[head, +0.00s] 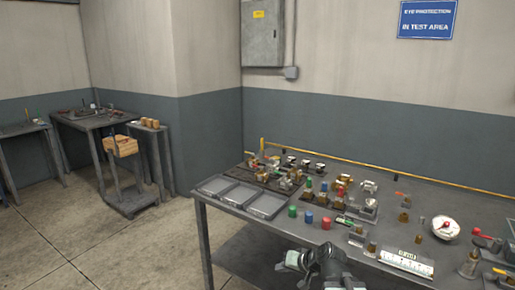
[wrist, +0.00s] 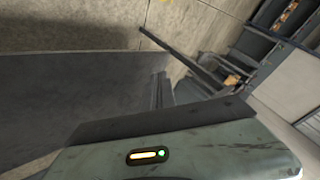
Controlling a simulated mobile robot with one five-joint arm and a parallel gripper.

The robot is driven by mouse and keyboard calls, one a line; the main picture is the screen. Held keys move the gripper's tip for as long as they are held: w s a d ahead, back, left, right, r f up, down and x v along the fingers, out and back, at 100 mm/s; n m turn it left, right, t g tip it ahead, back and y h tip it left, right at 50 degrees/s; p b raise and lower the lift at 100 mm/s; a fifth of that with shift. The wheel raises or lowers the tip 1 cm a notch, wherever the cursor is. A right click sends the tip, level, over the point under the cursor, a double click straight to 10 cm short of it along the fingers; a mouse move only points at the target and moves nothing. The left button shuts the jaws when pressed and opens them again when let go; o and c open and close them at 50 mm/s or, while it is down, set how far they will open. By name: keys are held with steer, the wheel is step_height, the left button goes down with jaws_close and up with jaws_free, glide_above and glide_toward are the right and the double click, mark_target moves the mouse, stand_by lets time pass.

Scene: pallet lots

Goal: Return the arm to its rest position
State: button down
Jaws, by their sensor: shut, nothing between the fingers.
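My gripper shows in the wrist view (wrist: 165,120) as a dark bar in front of a worn grey-green housing with a small orange and green light. It is shut, with nothing seen held. In the head view my arm is folded low at the bottom middle, just in front of the workbench's (head: 224,205) near edge. The fingertips cannot be made out clearly there.
A cart with a wooden crate (head: 122,146) and other tables stand at the back left. Floor between is clear.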

steer(key=s+d+f+n+g+h, duration=0.1)
steer(key=s+d+f+g+h, duration=0.6)
steer(key=s, duration=0.4)
step_height(320, 180, up, 12)
steer(key=s+p, duration=0.1)
steer(key=p, duration=1.2)
steer(key=shift+s+d+r+y, duration=0.15)
steer(key=shift+s+d+y, duration=0.15)
steer(key=shift+d+y, duration=0.1)
